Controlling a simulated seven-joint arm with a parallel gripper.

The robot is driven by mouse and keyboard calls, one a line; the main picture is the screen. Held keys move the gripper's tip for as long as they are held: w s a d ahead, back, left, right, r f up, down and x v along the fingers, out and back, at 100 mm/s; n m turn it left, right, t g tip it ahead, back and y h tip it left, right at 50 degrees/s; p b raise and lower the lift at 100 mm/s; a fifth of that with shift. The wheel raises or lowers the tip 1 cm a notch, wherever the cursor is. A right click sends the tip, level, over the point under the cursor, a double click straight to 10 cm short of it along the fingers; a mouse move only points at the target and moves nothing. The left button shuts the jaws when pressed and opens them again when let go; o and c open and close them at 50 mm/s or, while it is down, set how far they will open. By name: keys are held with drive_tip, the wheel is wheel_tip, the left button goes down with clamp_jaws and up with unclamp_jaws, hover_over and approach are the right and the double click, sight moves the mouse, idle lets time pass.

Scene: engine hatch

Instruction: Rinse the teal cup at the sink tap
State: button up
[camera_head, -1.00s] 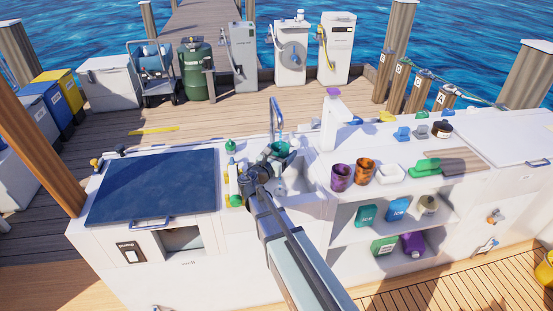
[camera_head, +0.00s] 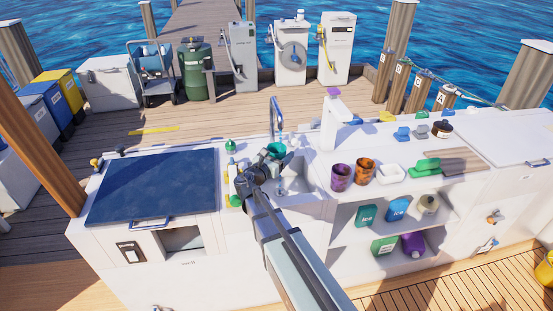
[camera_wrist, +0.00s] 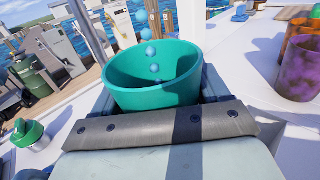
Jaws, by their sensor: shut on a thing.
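The teal cup (camera_head: 276,149) is held over the sink (camera_head: 296,174) at the blue tap (camera_head: 276,116). The wrist view shows the cup (camera_wrist: 150,85) with its open top up and toward the camera. Several light blue drops (camera_wrist: 151,50) hang in a line above and inside the cup's mouth. My gripper (camera_head: 268,158) is shut on the cup, with a finger on either side in the wrist view (camera_wrist: 155,100). The cup's bottom and most of the basin are hidden behind my gripper and arm.
A purple cup (camera_head: 341,177) and an orange-brown cup (camera_head: 364,171) stand right of the sink, near a white post (camera_head: 332,122). Green-capped bottles (camera_head: 231,147) stand left of the sink. A dark blue hatch lid (camera_head: 152,187) lies further left.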

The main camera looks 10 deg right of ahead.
drive_tip(key=s, duration=0.7)
drive_tip(key=shift+s, duration=0.3)
idle(0.3)
idle(1.2)
drive_tip(key=s+r, duration=0.4)
drive_tip(key=s, duration=0.1)
idle(0.5)
drive_tip(key=shift+a, duration=0.1)
idle(0.3)
